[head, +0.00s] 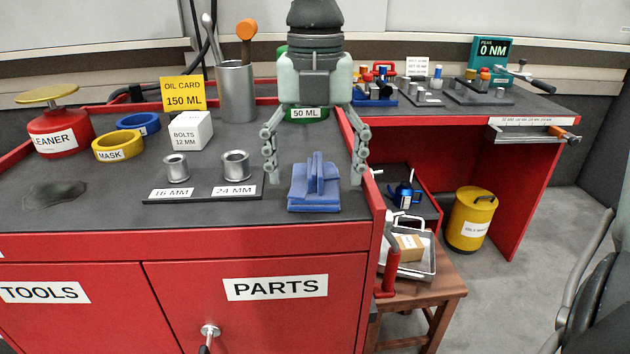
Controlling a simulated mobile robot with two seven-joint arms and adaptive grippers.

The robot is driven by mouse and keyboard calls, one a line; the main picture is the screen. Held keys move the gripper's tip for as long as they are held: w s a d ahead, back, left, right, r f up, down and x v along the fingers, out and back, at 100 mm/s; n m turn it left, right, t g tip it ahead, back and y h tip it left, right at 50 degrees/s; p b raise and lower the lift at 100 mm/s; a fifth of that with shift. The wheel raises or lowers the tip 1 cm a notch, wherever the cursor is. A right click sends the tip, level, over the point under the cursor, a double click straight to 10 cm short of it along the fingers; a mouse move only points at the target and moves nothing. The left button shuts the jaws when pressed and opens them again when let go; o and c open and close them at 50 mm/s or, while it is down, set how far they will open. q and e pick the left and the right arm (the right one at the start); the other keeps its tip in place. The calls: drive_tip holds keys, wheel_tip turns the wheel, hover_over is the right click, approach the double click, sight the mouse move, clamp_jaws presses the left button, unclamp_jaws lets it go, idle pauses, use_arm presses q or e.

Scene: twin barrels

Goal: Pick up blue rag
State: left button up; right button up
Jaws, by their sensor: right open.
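The blue rag (314,197) lies folded on the dark top of the red cart, near its front right corner. A fold of it stands up in the middle. My right gripper (314,176) points down over the rag with its fingers wide apart. One finger is left of the upright fold and the other is right of it, with a visible gap on each side. I cannot tell whether the fingertips touch the cart top. My left gripper is not in view.
The 16 mm and 24 mm sockets stand on a dark strip (205,196) left of the rag. A white bolts box (191,131), yellow tape (118,146) and grey cup (236,92) stand farther back. A green 50 ml can (310,113) is partly hidden behind my gripper. The cart's raised red edge (364,150) is close on the right.

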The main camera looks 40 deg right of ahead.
sight(315, 165)
drive_tip(key=c, duration=1.3)
